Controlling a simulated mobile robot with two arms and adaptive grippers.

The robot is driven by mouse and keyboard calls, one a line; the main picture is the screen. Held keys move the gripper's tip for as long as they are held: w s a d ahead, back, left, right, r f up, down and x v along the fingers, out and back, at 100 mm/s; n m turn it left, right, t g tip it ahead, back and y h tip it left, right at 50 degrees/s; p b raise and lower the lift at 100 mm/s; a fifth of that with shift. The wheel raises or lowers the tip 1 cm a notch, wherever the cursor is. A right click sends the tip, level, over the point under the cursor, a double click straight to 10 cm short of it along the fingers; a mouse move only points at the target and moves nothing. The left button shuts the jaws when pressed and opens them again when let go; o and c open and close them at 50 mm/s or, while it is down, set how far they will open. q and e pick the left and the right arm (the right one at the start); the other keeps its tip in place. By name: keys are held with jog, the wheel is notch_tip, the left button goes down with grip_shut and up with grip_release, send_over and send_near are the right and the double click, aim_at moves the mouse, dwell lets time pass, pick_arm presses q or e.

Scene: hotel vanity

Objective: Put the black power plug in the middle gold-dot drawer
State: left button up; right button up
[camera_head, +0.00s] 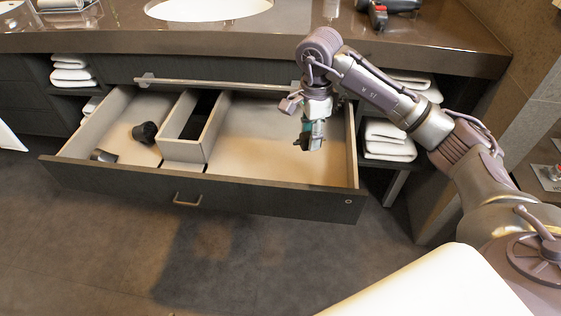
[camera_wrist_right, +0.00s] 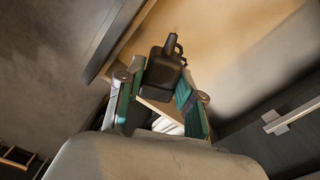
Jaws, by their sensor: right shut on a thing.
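The middle drawer (camera_head: 140,187) is pulled open, with a dark front, a handle and a small pale dot at its right end. Its light interior has a left part, a small raised box in the middle and a wide right part. My right gripper (camera_head: 311,137) hangs over the right part of the drawer, near its right wall. Its teal-padded fingers, seen in the right wrist view (camera_wrist_right: 160,98), are shut on the black power plug (camera_wrist_right: 164,68). The plug's prongs point away from the gripper. In the head view the plug is small and hard to make out. My left gripper is out of view.
A black round object (camera_head: 145,132) and a small dark item (camera_head: 103,156) lie in the drawer's left part. The wide right part has bare floor. A metal bar (camera_head: 215,84) runs behind the drawer. Folded white towels (camera_head: 389,140) sit on shelves beside it. A dark appliance (camera_head: 390,8) lies on the counter.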

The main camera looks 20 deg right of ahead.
jog(key=d+f+m+b, duration=0.1)
jog(key=f+b, duration=0.1)
jog(key=f, duration=0.3)
jog(key=d+f+m+b, duration=0.1)
jog(key=f+m+b, duration=0.1)
jog(key=f, duration=0.2)
jog(key=w+d+f+m+b, duration=0.1)
jog(key=f+m+b, duration=0.1)
jog(key=f, duration=0.3)
jog(key=shift+d+f, duration=0.25)
jog(key=shift+f, duration=0.05)
notch_tip(320, 180, down, 4)
jog(key=shift+f+b, duration=0.15)
jog(key=shift+b, duration=0.65)
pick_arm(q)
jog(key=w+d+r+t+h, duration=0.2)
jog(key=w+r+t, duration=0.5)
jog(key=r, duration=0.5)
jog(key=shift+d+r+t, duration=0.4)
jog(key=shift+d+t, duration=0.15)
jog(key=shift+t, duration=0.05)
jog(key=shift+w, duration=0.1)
pick_arm(e)
jog(key=shift+f, duration=0.2)
jog(key=o, duration=1.2)
jog(key=shift+c, duration=0.2)
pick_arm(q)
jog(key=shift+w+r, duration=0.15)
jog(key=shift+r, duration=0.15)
